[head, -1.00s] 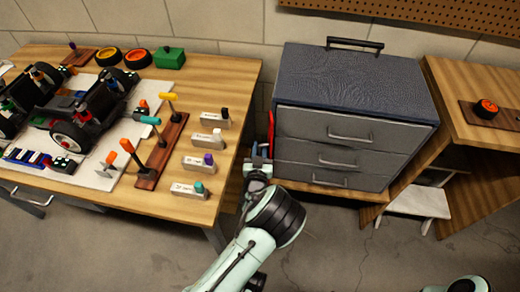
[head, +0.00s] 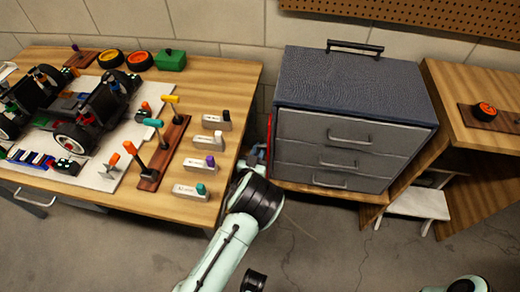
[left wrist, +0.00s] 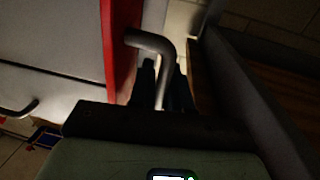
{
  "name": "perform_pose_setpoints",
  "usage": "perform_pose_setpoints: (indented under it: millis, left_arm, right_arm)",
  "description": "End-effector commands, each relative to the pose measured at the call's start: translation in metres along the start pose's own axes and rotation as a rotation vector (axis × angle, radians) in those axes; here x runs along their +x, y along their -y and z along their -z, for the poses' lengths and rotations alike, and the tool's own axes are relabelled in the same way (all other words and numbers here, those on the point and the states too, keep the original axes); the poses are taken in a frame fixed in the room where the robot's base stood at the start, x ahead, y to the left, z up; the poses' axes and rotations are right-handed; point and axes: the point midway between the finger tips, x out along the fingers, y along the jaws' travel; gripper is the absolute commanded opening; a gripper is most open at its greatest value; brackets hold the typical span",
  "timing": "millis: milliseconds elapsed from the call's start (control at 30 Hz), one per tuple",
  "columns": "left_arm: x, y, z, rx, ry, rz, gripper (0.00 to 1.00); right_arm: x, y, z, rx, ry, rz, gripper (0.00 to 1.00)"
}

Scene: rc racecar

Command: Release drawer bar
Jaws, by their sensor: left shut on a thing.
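The grey drawer cabinet (head: 355,85) stands right of the workbench, with its three drawers shut. In the left wrist view a bent grey drawer bar (left wrist: 150,42) sticks out from the red side panel (left wrist: 121,45) of the cabinet. My left gripper (left wrist: 164,85) is shut on the bar, with its dark fingers on either side of it. In the head view my left gripper (head: 247,165) is at the cabinet's left side, mostly hidden behind my wrist, and the bar cannot be made out there. My right gripper is out of view.
Only a narrow gap separates bench and cabinet. A wooden side table (head: 455,100) stands at the right.

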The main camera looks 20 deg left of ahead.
Motion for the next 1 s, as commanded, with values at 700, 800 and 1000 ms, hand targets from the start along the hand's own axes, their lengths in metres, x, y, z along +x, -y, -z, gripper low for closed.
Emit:
perform_pose_setpoints:
  millis: [700, 800, 1000]
  left_arm:
    - [-0.0002, -0.0018, -0.0006, 0.001, 0.000, 0.017, 0.23]
    - [-0.0009, -0.0038, -0.0009, 0.002, 0.000, 0.056, 0.23]
    - [-0.0040, -0.0078, -0.0018, 0.002, 0.000, 0.192, 0.23]
  right_arm:
    - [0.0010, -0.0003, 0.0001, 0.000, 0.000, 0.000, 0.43]
    - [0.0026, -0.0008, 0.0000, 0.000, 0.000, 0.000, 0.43]
    - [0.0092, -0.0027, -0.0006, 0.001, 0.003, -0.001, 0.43]
